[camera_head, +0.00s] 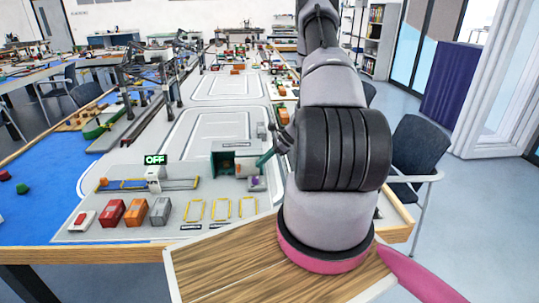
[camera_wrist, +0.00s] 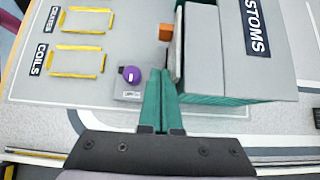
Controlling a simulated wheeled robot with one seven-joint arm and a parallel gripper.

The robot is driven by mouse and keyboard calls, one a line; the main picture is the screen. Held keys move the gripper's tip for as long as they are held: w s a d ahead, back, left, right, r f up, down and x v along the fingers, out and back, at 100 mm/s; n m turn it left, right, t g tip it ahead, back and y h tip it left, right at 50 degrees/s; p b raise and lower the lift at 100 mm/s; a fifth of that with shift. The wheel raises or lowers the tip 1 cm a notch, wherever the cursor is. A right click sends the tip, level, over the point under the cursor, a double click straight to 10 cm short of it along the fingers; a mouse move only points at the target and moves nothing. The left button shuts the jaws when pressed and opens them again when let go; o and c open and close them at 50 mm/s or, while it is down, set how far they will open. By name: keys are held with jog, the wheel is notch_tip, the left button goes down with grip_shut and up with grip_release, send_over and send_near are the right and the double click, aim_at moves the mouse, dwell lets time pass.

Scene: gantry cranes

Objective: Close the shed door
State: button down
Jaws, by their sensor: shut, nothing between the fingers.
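The shed (camera_head: 222,157) stands on the grey board with its dark teal opening toward me, so its inside shows in the head view. A grey panel (camera_head: 246,163) is at the right of the opening; I cannot tell surely whether it is the door. My gripper (camera_wrist: 160,72) has teal fingers together and empty, beside that edge. It also shows in the head view (camera_head: 260,163). Contact cannot be told.
A purple knob (camera_wrist: 131,74) sits close left of my fingers. An orange block (camera_wrist: 166,32) is by the shed's opening. Yellow-outlined slots (camera_head: 221,208) and several coloured blocks (camera_head: 112,212) lie nearer me. An OFF sign (camera_head: 154,160) stands at left.

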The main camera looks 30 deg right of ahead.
aim_at(240, 172)
jog(key=a, duration=0.1)
jog(key=w+a+f, duration=0.1)
jog(key=a, duration=0.2)
jog(key=shift+w+a+f, duration=0.2)
jog(key=shift+w+f, duration=0.05)
jog(key=shift+w, duration=0.15)
jog(key=shift+w+a, duration=0.15)
jog(key=shift+a, duration=0.2)
jog(key=shift+a, duration=0.1)
jog(key=w+a, duration=0.1)
jog(key=a, duration=0.2)
jog(key=w+a, duration=0.1)
jog(key=a, duration=0.2)
jog(key=w+a, duration=0.1)
jog(key=a, duration=0.2)
jog(key=shift+w, duration=0.4)
jog(key=shift+a+r, duration=0.1)
